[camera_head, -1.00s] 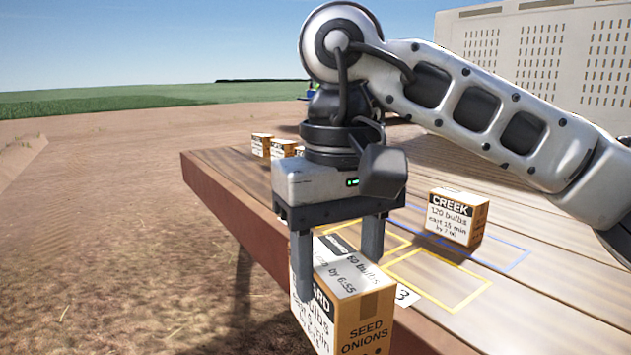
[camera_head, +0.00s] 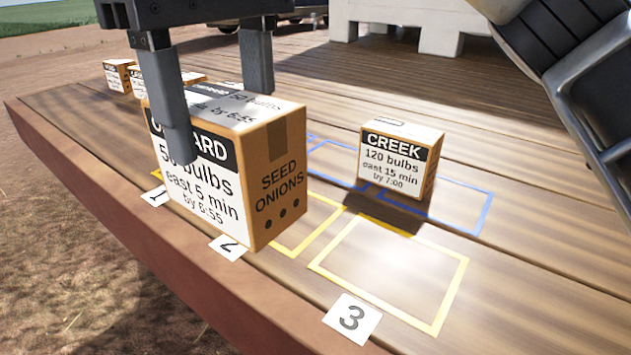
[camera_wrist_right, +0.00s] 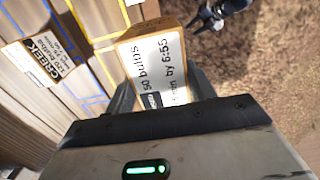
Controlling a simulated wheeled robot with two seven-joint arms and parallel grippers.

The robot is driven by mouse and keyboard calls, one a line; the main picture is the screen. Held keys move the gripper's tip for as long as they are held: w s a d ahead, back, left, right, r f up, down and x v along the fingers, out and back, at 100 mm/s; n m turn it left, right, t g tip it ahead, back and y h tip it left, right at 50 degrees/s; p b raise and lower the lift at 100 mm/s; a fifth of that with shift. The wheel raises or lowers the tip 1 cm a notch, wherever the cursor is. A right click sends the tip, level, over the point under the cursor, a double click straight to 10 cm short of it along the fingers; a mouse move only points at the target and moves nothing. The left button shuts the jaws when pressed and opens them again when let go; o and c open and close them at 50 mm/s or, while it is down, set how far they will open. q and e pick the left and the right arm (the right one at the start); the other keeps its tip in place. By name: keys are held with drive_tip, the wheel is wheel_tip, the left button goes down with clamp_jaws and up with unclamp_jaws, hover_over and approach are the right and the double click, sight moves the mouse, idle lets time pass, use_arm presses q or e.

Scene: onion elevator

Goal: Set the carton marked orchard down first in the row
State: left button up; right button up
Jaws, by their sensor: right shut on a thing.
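The orchard carton (camera_head: 205,170) is a brown box with a white label reading 50 bulbs, east 5 min, by 6:55, and SEED ONIONS on its side. My right gripper (camera_head: 218,118) is shut on it, one finger on the lettered face and one behind. The carton is upright and hides much of the yellow outlines by number cards 1 (camera_head: 155,196) and 2 (camera_head: 229,246). It seems raised above the deck; its exact clearance is unclear. In the right wrist view the carton (camera_wrist_right: 158,65) sits between the fingers.
The Creek carton (camera_head: 398,160) stands by the blue outlines behind the row. The yellow outline (camera_head: 390,268) by card 3 (camera_head: 351,318) is empty. Several smaller-looking cartons (camera_head: 118,76) stand at the far left. The wooden deck (camera_head: 100,225) drops off along its front edge.

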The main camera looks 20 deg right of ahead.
drive_tip(key=w+d+f, duration=0.1)
drive_tip(key=d+f, duration=0.2)
drive_tip(key=w+d+f, duration=0.1)
drive_tip(key=d+f, duration=0.2)
drive_tip(key=f, duration=0.1)
drive_tip(key=w+d+f, duration=0.1)
drive_tip(key=d+f, duration=0.2)
drive_tip(key=shift+w+f+b, duration=0.15)
drive_tip(key=shift+f+b, duration=0.15)
drive_tip(key=shift+f, duration=0.15)
drive_tip(key=shift+f, duration=0.15)
drive_tip(key=shift+f, duration=0.15)
drive_tip(key=o, duration=1.3)
